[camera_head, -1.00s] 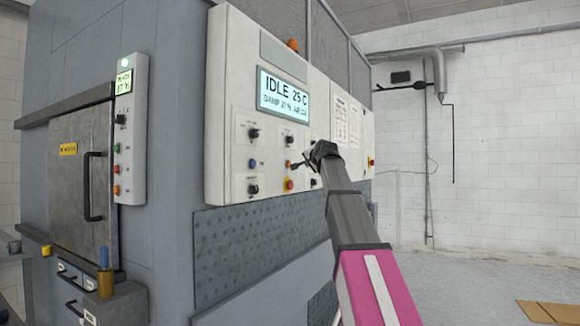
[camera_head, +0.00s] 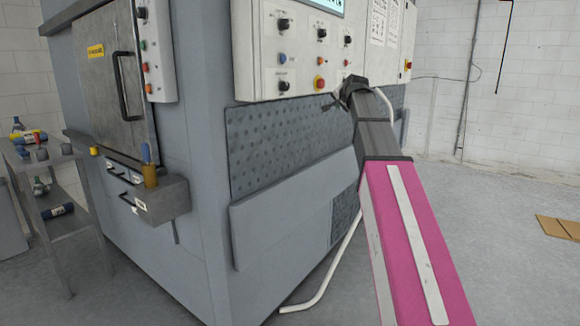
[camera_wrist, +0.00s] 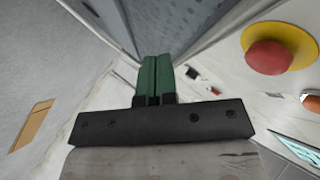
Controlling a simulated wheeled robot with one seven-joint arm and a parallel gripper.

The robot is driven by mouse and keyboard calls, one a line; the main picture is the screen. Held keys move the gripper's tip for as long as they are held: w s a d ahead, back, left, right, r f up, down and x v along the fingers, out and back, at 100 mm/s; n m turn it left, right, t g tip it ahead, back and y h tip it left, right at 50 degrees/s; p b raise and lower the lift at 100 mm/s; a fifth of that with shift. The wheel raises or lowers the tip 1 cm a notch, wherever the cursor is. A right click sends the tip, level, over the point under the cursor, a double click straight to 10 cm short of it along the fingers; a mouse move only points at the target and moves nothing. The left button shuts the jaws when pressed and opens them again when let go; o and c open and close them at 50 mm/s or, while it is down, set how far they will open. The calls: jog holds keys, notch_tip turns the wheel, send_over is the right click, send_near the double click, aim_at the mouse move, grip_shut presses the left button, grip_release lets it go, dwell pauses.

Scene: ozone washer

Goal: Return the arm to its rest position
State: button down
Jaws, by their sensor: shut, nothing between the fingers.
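My gripper (camera_head: 335,103) is at the end of my outstretched grey and magenta arm, just in front of the machine's control panel (camera_head: 262,45), near its lower edge. In the wrist view its two green fingers (camera_wrist: 157,78) lie together, shut and empty. A red emergency button on a yellow base (camera_wrist: 270,58) is at the right of the wrist view, apart from the fingers. The same button (camera_head: 320,83) shows left of and above the gripper in the head view.
The grey washer (camera_head: 185,150) fills the left and centre, with a dark-handled door (camera_head: 100,90). A shelf rack (camera_head: 62,222) with bottles stands at far left. A bent white pipe (camera_head: 335,270) runs low by the machine. The floor at right is clear except for cardboard (camera_head: 556,227).

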jog(key=s+a+f+n+g, duration=0.1)
jog(key=s+f+n+g, duration=0.3)
jog(key=f, duration=1.3)
jog(key=s+f+g, duration=0.2)
jog(key=s+f, duration=0.5)
jog(key=f, duration=1)
jog(key=s+f+n+g+h, duration=0.2)
jog(key=s+f+n+g, duration=0.2)
jog(key=s+f, duration=2.1)
jog(key=f+g, duration=0.1)
jog(key=g, duration=0.1)
jog(key=shift+g, duration=0.3)
jog(key=shift+a, duration=0.15)
